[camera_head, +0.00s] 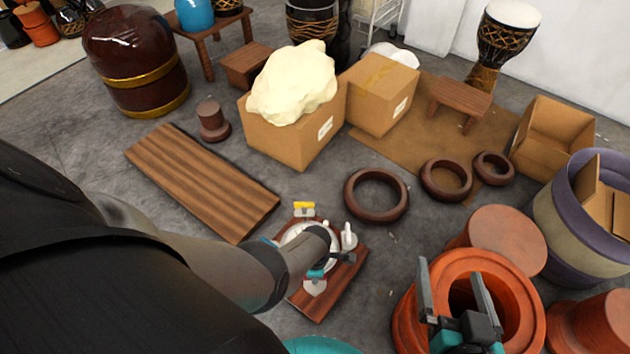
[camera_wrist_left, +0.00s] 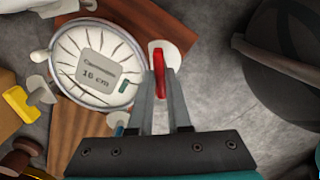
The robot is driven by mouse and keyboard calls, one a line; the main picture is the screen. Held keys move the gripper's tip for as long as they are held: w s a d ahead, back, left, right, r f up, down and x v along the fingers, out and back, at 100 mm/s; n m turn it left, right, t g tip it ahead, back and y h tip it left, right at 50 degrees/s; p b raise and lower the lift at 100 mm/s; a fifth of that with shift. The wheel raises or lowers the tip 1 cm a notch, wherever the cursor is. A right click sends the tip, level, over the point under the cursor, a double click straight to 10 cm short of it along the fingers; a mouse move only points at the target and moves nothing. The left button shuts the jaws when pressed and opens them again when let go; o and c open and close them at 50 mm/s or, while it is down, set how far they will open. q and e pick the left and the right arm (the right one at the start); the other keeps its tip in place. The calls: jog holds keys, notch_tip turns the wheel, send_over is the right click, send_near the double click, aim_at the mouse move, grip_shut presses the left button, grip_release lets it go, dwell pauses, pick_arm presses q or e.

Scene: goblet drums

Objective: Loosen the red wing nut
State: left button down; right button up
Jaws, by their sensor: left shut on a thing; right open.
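The red wing nut (camera_wrist_left: 158,56) sits between the fingertips of my left gripper (camera_wrist_left: 159,68) in the left wrist view, and the gripper is shut on it. Beside it is a round white-rimmed device (camera_wrist_left: 97,65) with a display reading 16 cm, on a wooden board (camera_wrist_left: 79,143). A yellow wing nut (camera_wrist_left: 21,104) is at the device's left side. In the head view my left arm covers much of the device (camera_head: 297,233), and I cannot make out the red wing nut there. My right gripper (camera_head: 452,276) is open and empty above an orange drum shell.
The orange drum shell (camera_head: 528,306) stands at the lower right, with a purple-banded drum (camera_head: 560,222) behind it. Dark rings (camera_head: 376,217) lie on the floor beyond the board. Cardboard boxes (camera_head: 297,143) and a wooden plank (camera_head: 200,180) lie farther back.

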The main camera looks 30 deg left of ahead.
dwell(0.3)
pick_arm(q)
jog(key=c, duration=0.9)
grip_release()
jog(key=shift+o, duration=0.2)
jog(key=shift+r, duration=0.1)
